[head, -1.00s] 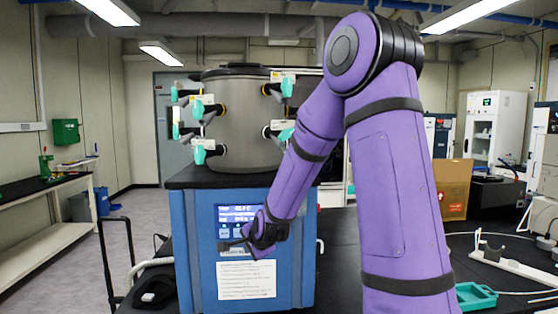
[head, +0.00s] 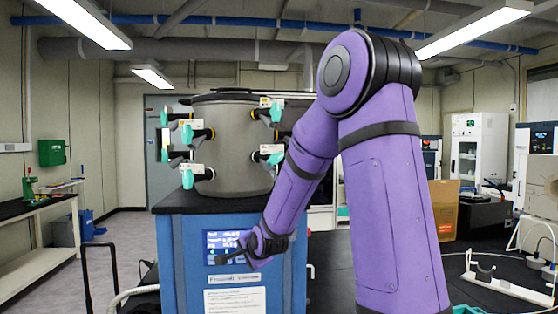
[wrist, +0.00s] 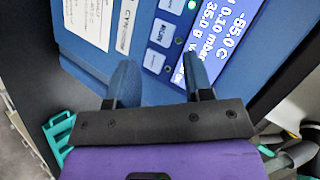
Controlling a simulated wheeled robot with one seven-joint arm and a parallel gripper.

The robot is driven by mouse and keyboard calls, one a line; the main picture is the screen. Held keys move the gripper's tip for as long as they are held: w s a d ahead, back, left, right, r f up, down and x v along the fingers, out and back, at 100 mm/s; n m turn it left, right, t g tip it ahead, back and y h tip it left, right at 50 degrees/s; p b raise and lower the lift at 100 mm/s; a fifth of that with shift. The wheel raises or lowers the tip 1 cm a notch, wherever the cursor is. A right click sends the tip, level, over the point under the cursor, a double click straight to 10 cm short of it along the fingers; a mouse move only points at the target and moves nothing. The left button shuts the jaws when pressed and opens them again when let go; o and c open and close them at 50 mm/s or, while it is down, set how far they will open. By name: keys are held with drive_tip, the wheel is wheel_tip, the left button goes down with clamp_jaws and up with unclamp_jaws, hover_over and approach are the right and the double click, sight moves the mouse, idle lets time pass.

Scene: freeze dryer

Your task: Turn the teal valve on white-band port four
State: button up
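The grey freeze-dryer drum (head: 232,150) stands on a blue cabinet and carries several black ports with teal valves. On its left side are an upper teal valve (head: 187,134) and a lower teal valve (head: 188,178). On its right side are an upper teal valve (head: 276,112) and a lower teal valve (head: 276,158). White tags sit by the ports; their numbers and band colours are too small to read. My gripper (head: 224,256) is low in front of the cabinet's display, well below the valves. In the wrist view my gripper's fingers (wrist: 160,80) are apart with nothing between them.
The blue cabinet (head: 180,260) has a lit display (head: 222,240) and a paper sheet (head: 235,300) on its front. A black cart handle (head: 84,265) stands at left. A dark bench with a cardboard box (head: 443,208) lies to the right. Floor at left is partly clear.

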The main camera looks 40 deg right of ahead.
drive_tip(key=s+d+r+n+t, duration=0.1)
drive_tip(key=d+r, duration=0.2)
drive_tip(key=r, duration=0.3)
drive_tip(key=s+d+r+n+t+h, duration=0.1)
drive_tip(key=d+r+t, duration=0.1)
drive_tip(key=r, duration=0.4)
drive_tip(key=s+d+r+n+t, duration=0.1)
drive_tip(key=d+r, duration=0.2)
drive_tip(key=r, duration=0.2)
drive_tip(key=n+t+y, duration=0.2)
drive_tip(key=t+y, duration=0.1)
approach(279, 158)
drive_tip(key=w, duration=0.9)
drive_tip(key=shift+w+d, duration=0.15)
drive_tip(key=shift+w, duration=0.1)
clamp_jaws()
